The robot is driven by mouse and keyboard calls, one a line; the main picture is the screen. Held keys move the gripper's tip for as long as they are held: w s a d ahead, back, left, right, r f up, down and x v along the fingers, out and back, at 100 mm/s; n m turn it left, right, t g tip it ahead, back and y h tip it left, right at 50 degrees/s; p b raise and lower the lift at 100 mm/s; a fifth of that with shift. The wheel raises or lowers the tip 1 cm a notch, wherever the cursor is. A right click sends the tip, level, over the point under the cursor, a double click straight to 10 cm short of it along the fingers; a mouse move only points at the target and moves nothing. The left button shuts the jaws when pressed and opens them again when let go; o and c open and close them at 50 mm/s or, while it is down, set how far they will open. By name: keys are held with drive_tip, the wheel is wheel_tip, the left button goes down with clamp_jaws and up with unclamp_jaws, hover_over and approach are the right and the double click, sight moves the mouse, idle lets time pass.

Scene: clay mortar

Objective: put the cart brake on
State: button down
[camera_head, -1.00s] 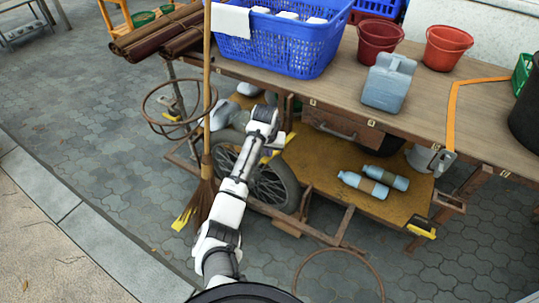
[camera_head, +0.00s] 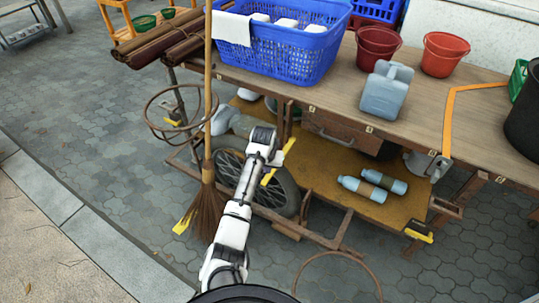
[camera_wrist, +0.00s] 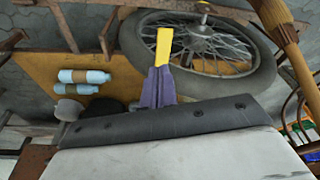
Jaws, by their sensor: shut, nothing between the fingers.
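The wooden cart (camera_head: 350,235) has a spoked wheel with a dark tire (camera_head: 290,190) under its tabletop. A slim yellow bar (camera_head: 289,149), which looks like the brake lever, stands slanted beside the wheel. My gripper (camera_head: 275,160) is at this bar, partly hiding it. In the wrist view my purple-grey fingers (camera_wrist: 158,80) are shut and empty, and the yellow bar (camera_wrist: 164,44) shows just beyond their tips, in front of the wheel (camera_wrist: 235,75). I cannot tell whether they touch. The bar's lower mount is hidden.
A broom (camera_head: 207,130) stands upright left of my arm, close to the wheel. Two blue bottles (camera_head: 371,186) lie on the lower shelf. A blue basket (camera_head: 280,50), a grey-blue jug (camera_head: 387,92) and red buckets (camera_head: 445,54) stand on top. Paving at left is clear.

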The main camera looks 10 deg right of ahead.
drive_tip(key=shift+s, duration=0.15)
drive_tip(key=b+v, duration=0.1)
drive_tip(key=v, duration=1.2)
drive_tip(key=shift+r, duration=0.4)
drive_tip(key=shift+a, duration=0.15)
